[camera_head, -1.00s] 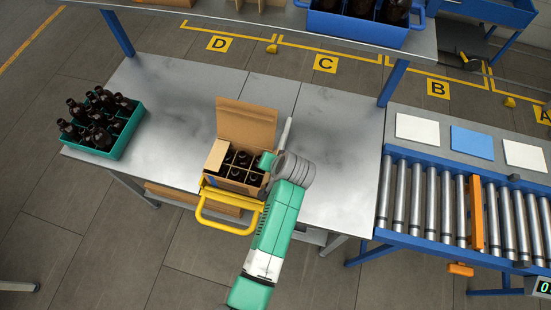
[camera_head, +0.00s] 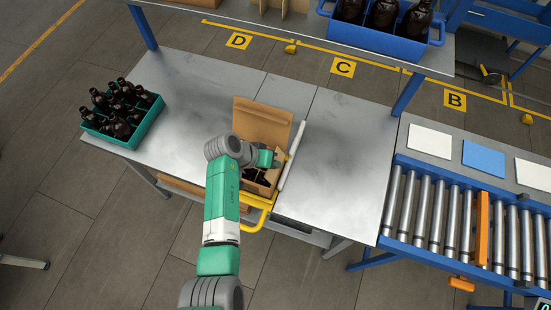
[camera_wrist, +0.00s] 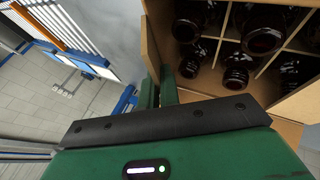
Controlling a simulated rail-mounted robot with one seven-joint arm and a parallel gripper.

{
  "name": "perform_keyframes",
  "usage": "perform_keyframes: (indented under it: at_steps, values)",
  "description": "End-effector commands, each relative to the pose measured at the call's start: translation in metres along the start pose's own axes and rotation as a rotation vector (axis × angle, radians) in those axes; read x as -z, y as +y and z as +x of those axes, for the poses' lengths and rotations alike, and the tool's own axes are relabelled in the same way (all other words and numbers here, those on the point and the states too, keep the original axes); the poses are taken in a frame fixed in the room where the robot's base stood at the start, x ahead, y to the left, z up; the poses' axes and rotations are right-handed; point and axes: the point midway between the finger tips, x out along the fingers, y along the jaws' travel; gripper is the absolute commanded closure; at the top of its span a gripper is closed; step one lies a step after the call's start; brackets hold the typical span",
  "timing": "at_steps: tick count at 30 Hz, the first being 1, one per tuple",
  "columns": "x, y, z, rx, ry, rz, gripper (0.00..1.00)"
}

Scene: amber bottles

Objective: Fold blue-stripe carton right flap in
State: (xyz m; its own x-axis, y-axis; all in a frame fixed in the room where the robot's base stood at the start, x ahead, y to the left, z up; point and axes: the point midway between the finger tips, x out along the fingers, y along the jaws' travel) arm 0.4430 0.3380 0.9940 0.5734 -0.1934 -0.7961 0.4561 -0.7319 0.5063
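The open cardboard carton (camera_head: 281,165) stands at the table's front edge in the head view, with its tall back flap (camera_head: 263,122) upright. Brown bottles (camera_wrist: 264,28) sit between its dividers in the wrist view. A cardboard panel (camera_wrist: 151,45), apparently the right flap, stands up along the carton's side there. My gripper (camera_head: 268,158) is at the carton's right part in the head view. In the wrist view its fingertips (camera_wrist: 160,85) are close together by the panel's lower end; contact is unclear. My arm hides the carton's left side, and no blue stripe is visible.
A pale, narrow bar (camera_head: 291,156) lies just right of the carton. A yellow handled frame (camera_head: 262,206) is in front of it. A teal crate (camera_head: 128,139) of bottles is at left, a roller conveyor (camera_head: 440,215) at right. The table (camera_head: 335,160) between carton and conveyor is clear.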

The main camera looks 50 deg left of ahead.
Motion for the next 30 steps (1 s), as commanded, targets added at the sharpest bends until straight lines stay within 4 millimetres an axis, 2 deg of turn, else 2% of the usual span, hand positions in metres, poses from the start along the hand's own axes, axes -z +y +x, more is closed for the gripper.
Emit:
perform_keyframes:
  at_steps: [3, 15, 30]
  values:
    - [-0.001, -0.008, 0.004, -0.086, 0.003, -0.039, 1.00]
    - [-0.002, -0.015, 0.005, -0.296, 0.000, -0.125, 1.00]
    - [-0.002, -0.015, 0.003, -0.356, -0.002, -0.149, 1.00]
